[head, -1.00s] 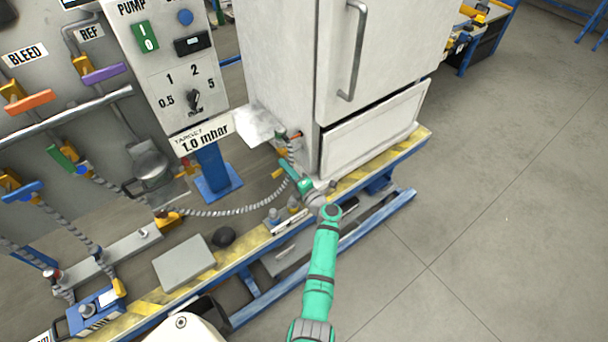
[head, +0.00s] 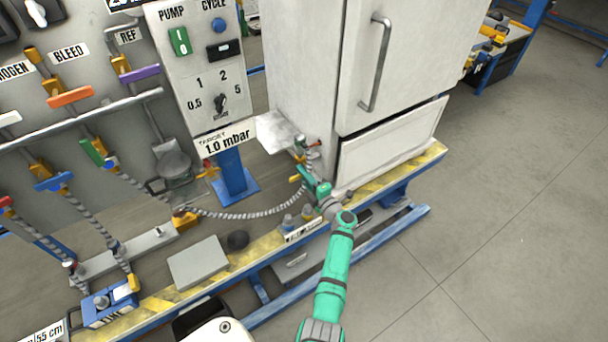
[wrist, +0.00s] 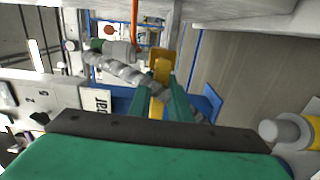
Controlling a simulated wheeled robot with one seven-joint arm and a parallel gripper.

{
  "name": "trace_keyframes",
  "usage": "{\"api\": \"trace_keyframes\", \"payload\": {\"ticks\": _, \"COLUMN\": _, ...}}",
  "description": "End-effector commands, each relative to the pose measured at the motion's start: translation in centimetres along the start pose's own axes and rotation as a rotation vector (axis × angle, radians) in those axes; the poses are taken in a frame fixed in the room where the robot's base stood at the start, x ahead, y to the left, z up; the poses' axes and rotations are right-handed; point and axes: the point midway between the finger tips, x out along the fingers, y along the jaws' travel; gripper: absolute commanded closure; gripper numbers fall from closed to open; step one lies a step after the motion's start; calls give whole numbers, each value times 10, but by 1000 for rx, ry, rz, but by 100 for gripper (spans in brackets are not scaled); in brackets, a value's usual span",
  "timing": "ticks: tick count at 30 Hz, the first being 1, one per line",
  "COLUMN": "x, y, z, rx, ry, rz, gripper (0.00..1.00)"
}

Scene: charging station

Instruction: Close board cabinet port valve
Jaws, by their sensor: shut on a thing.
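The board cabinet (head: 300,60) is the white upright cabinet with a long door handle. Its port is low on its left side, where a grey ribbed hose (head: 250,214) runs up to a fitting. My green gripper (head: 312,184) is at this port, beside the cabinet's lower left corner. In the wrist view, my two green fingers (wrist: 159,102) are shut on a yellow valve handle (wrist: 161,66). The hose (wrist: 122,70) passes just left of the handle. An orange lever (wrist: 134,22) stands above it. My fingers hide part of the handle, so its exact angle is hard to tell.
A control panel (head: 205,75) on a blue post stands left of the cabinet. A grey and yellow cylinder (wrist: 290,131) is close to my gripper's right. Open floor lies right.

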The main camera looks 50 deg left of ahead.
Motion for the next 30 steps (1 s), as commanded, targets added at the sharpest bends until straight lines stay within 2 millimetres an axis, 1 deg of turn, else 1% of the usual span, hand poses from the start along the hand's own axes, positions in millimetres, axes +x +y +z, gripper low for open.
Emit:
{"api": "trace_keyframes", "payload": {"ticks": 1, "x": 0, "y": 2, "z": 1, "rx": 2, "ry": -2, "rz": 3, "gripper": 80}}
{"api": "trace_keyframes", "payload": {"ticks": 3, "x": 0, "y": 2, "z": 1, "rx": 2, "ry": -2, "rz": 3, "gripper": 64}}
{"api": "trace_keyframes", "payload": {"ticks": 14, "x": -4, "y": 0, "z": 2, "rx": 1, "ry": -4, "rz": 1, "gripper": 64}}
{"api": "trace_keyframes", "payload": {"ticks": 17, "x": -14, "y": 0, "z": 3, "rx": 0, "ry": -6, "rz": 2, "gripper": 64}}
{"api": "trace_keyframes", "payload": {"ticks": 20, "x": -30, "y": 0, "z": 2, "rx": 1, "ry": -6, "rz": 2, "gripper": 64}}
{"api": "trace_keyframes", "payload": {"ticks": 21, "x": -33, "y": 1, "z": 4, "rx": -2, "ry": -6, "rz": 2, "gripper": 64}}
{"api": "trace_keyframes", "payload": {"ticks": 30, "x": -47, "y": 2, "z": 6, "rx": -4, "ry": -7, "rz": 1, "gripper": 64}}
